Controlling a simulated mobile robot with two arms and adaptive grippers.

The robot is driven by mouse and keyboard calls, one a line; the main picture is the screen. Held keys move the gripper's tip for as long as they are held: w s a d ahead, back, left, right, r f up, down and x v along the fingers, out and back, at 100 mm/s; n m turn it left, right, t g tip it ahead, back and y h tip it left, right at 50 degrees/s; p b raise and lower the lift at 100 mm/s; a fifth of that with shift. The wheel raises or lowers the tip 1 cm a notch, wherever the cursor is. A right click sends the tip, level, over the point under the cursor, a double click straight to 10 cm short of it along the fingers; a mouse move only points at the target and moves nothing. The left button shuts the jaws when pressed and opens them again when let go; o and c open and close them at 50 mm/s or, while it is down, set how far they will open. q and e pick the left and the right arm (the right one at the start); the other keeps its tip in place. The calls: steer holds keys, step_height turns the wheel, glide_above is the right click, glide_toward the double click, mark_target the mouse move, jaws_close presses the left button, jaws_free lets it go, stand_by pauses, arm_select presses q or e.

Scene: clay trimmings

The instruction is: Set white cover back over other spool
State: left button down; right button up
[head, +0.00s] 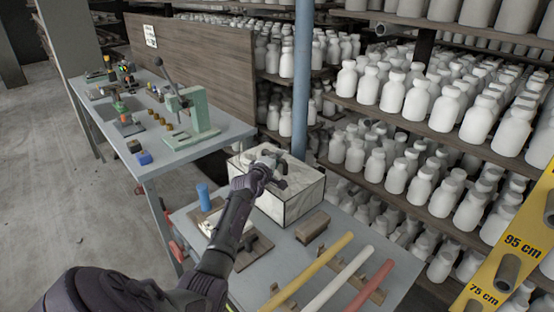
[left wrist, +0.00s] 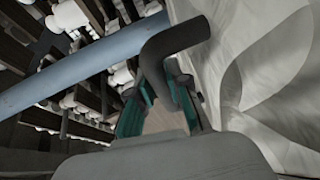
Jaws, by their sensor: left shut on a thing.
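The white cover (head: 298,203) is a box with grey veining and dark edges, at the back of the near grey table in the head view. Its pale side (left wrist: 270,85) fills the right of the left wrist view. A dark bent handle (left wrist: 178,42) is on the cover. My left gripper (head: 266,180) is shut on this handle; its teal-lined fingers (left wrist: 162,110) are around it. I cannot tell whether the cover rests on the table or hangs just above it. A blue spool (head: 203,196) stands upright left of the cover. Whatever is under the cover is hidden.
Yellow (head: 313,270), white (head: 338,280) and red (head: 371,287) rods lie across the near table (head: 285,250). A small brown block (head: 312,226) sits before the cover. A blue post (head: 302,85) and bottle-filled shelves stand close behind. Another table with a green press (head: 199,112) is at left.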

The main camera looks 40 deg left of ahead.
arm_select(q)
steer(key=c, duration=1.1)
jaws_free()
steer(key=shift+r, duration=0.2)
steer(key=v, duration=1.2)
